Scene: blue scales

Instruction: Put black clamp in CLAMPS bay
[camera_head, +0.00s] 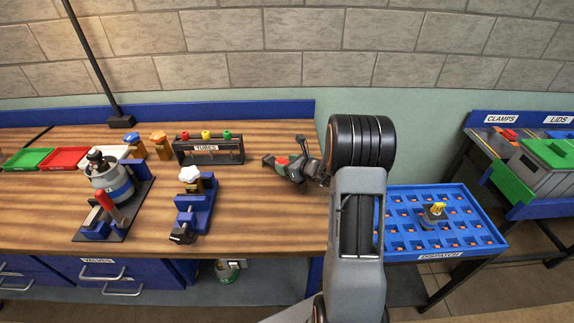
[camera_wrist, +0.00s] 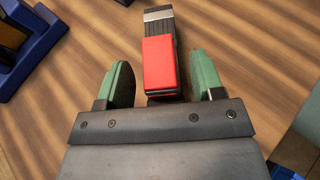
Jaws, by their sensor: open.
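A black clamp with a red block on it and a pale grey band (camera_wrist: 160,65) lies on the wooden bench, between my gripper's fingers in the wrist view. It also shows in the head view (camera_head: 269,161), partly hidden by my gripper. My gripper (camera_wrist: 163,82) is open, with its green fingertips on either side of the clamp and gaps showing. In the head view my gripper (camera_head: 290,171) is low over the bench's right part.
A blue DISPATCH tray (camera_head: 402,246) holds a yellow-topped part right of the bench. A green lidded grey crate (camera_head: 546,168) stands before the bays. A TUBES rack (camera_head: 208,157) and a blue vise-like fixture (camera_head: 196,208) stand left of my gripper.

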